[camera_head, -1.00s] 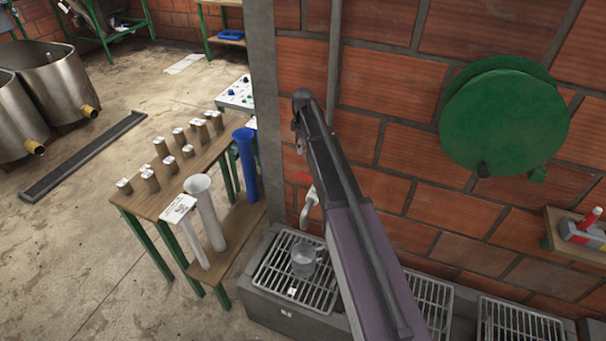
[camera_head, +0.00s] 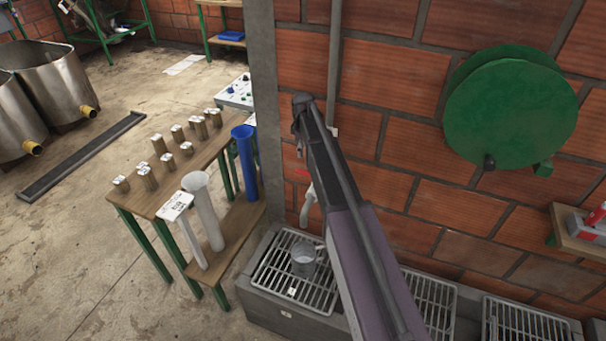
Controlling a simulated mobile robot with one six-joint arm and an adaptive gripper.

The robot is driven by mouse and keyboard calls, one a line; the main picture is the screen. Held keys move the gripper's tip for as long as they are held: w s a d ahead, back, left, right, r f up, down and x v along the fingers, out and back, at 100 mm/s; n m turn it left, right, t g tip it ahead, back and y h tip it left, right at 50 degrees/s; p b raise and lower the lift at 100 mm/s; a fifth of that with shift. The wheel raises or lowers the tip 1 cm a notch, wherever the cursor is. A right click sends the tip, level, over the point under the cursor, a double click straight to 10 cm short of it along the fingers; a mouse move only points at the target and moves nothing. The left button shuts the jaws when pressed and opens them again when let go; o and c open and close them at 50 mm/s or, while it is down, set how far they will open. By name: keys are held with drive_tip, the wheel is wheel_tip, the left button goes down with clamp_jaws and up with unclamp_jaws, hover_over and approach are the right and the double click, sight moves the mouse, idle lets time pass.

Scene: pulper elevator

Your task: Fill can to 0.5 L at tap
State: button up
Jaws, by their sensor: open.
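A small grey, see-through can (camera_head: 303,260) stands upright on the left metal grate (camera_head: 270,271) of the stone trough. The tap (camera_head: 308,204), pale with a red part (camera_head: 301,173) above it, is on the brick wall over that grate. The tap's spout hangs above the can. I cannot tell whether water runs or how full the can is. My gripper (camera_head: 299,102) is at the upper end of my arm, in front of the wall above the tap. It is small and dark here, apart from the can and empty. My arm hides part of the wall and trough.
A green hose reel (camera_head: 510,110) and a small shelf (camera_head: 572,238) are on the right wall. More grates (camera_head: 515,325) continue right.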

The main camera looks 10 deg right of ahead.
sight(303, 172)
drive_tip(key=shift+f+b, duration=4.7)
drive_tip(key=shift+f, duration=0.3)
drive_tip(key=shift+c, duration=0.2)
clamp_jaws()
